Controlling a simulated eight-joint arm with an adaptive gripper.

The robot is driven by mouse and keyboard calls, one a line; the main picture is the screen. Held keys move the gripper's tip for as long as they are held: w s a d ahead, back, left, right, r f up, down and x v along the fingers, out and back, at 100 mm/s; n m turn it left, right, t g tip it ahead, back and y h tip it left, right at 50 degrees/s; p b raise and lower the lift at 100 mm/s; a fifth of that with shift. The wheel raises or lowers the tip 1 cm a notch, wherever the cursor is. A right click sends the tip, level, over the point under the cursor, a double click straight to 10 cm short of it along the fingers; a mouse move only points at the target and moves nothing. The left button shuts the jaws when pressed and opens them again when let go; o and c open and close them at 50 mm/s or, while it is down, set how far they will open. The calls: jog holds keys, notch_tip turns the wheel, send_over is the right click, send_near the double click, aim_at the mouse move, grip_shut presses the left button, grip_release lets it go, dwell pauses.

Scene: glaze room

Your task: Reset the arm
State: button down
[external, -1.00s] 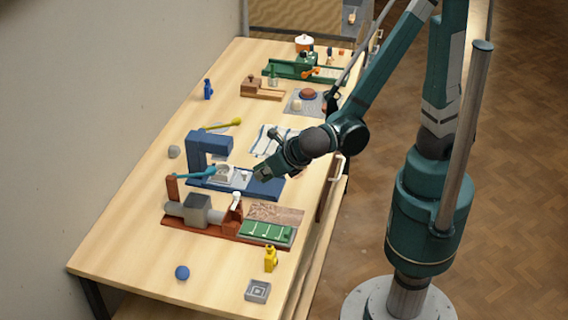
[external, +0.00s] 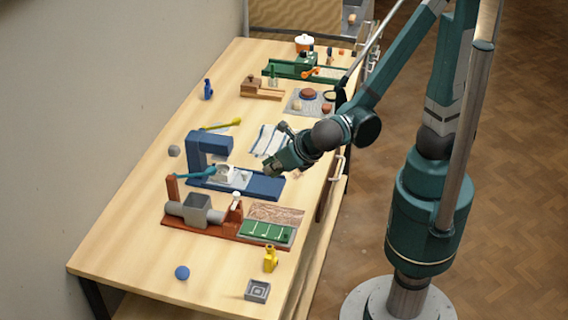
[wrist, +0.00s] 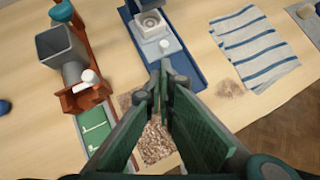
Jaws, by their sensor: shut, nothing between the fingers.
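My gripper (external: 270,170) is shut and empty. It hangs above the workbench (external: 130,245), over the right end of a blue press-like device (external: 215,165). In the wrist view my gripper's fingers (wrist: 163,72) meet at the tips in the middle, with the blue device (wrist: 165,50) beyond them. A mottled brown patch (wrist: 150,145) shows below and between the fingers. How high the fingertips are above the bench I cannot tell exactly.
A red-brown device with a grey box (external: 200,210) and a green panel (external: 266,231) stand nearer the front. A striped cloth (wrist: 250,48) lies beside the blue device. A yellow bottle (external: 270,259), blue ball (external: 182,272) and grey block (external: 257,291) sit at the near end.

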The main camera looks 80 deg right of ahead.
dwell(0.3)
jog(key=s+d+r+m+y, duration=0.1)
jog(key=s+d+r+m, duration=0.1)
jog(key=d+m, duration=0.6)
jog(key=s+d+r+m+y, duration=0.1)
jog(key=s+d+r+m, duration=0.2)
jog(key=d+m, duration=0.6)
jog(key=s+d+r+m+y, duration=0.2)
jog(key=d+m, duration=0.6)
jog(key=m, duration=0.5)
jog(key=shift+s+d+r+m, duration=0.2)
jog(key=shift+s+d+m, duration=0.1)
jog(key=shift+s, duration=0.35)
